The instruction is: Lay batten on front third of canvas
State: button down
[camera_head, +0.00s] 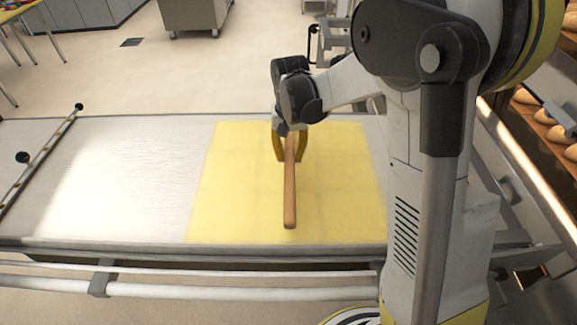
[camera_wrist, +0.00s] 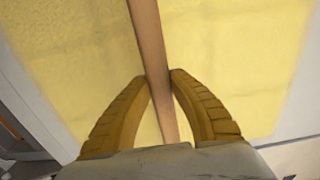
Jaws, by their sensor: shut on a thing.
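The batten (camera_head: 290,190) is a long brown wooden bar. My gripper (camera_head: 289,158) is shut on it, with its yellow fingers on either side. In the head view the batten runs toward the near edge, over the yellow canvas area (camera_head: 340,200). In the wrist view the batten (camera_wrist: 150,45) passes between the fingertips (camera_wrist: 160,80) and crosses the yellow canvas (camera_wrist: 220,50). I cannot tell whether the batten touches the canvas or hangs just above it. Part of the batten is hidden by the gripper.
The pale loader surface (camera_head: 120,180) continues left of the yellow area and is bare. A thin bar with black knobs (camera_head: 42,160) lies at its left end. A metal rail (camera_head: 230,292) runs along the near side. Loaves (camera_head: 545,120) sit on shelves at the right.

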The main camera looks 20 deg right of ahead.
jog(key=shift+w+a+f+b, duration=0.15)
jog(key=shift+f+b, duration=0.35)
jog(key=shift+f, duration=1.6)
jog(key=shift+f, duration=0.25)
jog(key=c, duration=1.3)
grip_release()
jog(key=shift+r, duration=0.1)
jog(key=shift+o, duration=0.2)
